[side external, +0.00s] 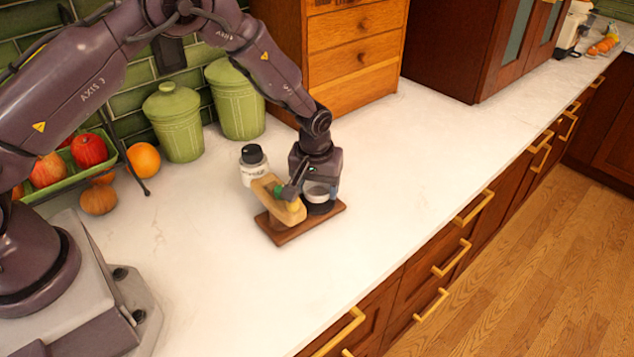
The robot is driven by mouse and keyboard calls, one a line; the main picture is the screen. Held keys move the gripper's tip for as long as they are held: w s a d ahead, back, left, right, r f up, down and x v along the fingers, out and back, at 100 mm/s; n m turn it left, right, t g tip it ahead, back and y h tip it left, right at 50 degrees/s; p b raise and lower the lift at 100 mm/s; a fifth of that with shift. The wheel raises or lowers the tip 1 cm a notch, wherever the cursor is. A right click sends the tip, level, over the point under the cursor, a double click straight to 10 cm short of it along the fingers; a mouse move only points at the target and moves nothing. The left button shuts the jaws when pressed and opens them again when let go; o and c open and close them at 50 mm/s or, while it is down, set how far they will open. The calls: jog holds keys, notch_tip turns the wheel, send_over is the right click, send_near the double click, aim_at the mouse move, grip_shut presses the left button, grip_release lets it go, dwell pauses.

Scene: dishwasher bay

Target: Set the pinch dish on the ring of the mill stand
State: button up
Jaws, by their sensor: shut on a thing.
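The mill stand has a flat brown wooden base (292,234) on the white counter, with a tan wooden piece (276,203) rising tilted at its left. A dark round part (319,208), which looks like the ring, is at the right of the base. My gripper (306,197) points down over the stand, shut on the small whitish pinch dish (317,190). The dish is right above the dark ring, partly hidden by my fingers. I cannot tell whether it touches the ring.
A white jar with a black lid (254,169) stands close behind the stand. Green canisters (178,125), an orange (143,158) and a green fruit tray (60,172) are at the left. A wooden drawer cabinet (352,55) stands behind. The counter (430,150) at the right is clear.

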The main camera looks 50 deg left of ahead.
jog(key=shift+f, duration=0.45)
jog(key=shift+r, duration=0.2)
jog(key=shift+r, duration=0.65)
dwell(0.4)
jog(key=shift+f, duration=0.85)
jog(key=o, duration=0.6)
jog(key=shift+o, duration=0.2)
notch_tip(320, 180, up, 11)
jog(key=s, duration=0.1)
jog(key=shift+d, duration=0.35)
dwell(0.4)
jog(key=shift+s, duration=0.1)
